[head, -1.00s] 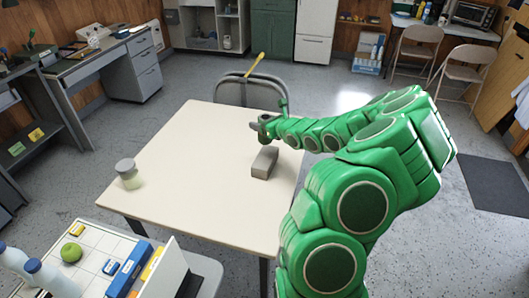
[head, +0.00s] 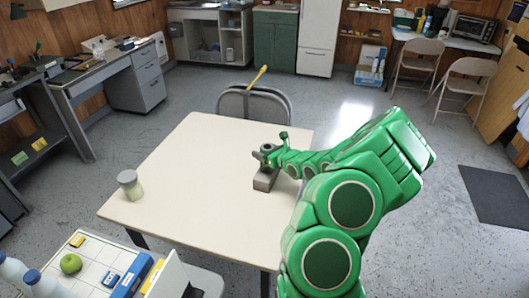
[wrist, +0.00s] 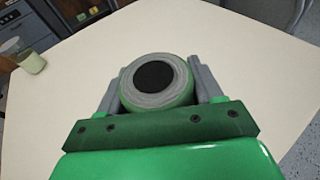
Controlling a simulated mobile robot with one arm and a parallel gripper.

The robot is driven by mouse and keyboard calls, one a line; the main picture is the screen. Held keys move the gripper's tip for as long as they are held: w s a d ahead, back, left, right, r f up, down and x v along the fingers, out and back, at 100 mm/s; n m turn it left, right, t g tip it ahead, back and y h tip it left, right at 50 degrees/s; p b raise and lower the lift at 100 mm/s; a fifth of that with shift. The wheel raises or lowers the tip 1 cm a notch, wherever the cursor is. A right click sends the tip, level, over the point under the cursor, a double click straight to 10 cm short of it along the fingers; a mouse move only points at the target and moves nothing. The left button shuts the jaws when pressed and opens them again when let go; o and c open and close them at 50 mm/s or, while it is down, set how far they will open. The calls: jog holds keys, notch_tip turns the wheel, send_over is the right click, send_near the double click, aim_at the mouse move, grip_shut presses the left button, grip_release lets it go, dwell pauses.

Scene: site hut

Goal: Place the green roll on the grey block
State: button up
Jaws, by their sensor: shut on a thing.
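The green roll (wrist: 158,84), with pale grey layered ends and a dark core, is between the two grey fingers of my gripper (wrist: 157,90) in the wrist view. My gripper is shut on it. In the head view my gripper (head: 265,155) is over the grey block (head: 264,183), which lies on the cream table (head: 200,165) right of its middle. The gripper covers the block's far part. I cannot tell whether the roll touches the block. The block is hidden in the wrist view.
A jar with a grey lid (head: 130,184) stands at the table's left edge. A grey chair (head: 255,103) with a yellow-handled thing (head: 258,76) is behind the table. A side table at the lower left holds a green apple (head: 71,263) and bottles. The table's middle is clear.

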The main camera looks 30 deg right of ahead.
jog(key=shift+f, duration=0.1)
jog(key=o, duration=1.1)
jog(key=shift+o, duration=0.2)
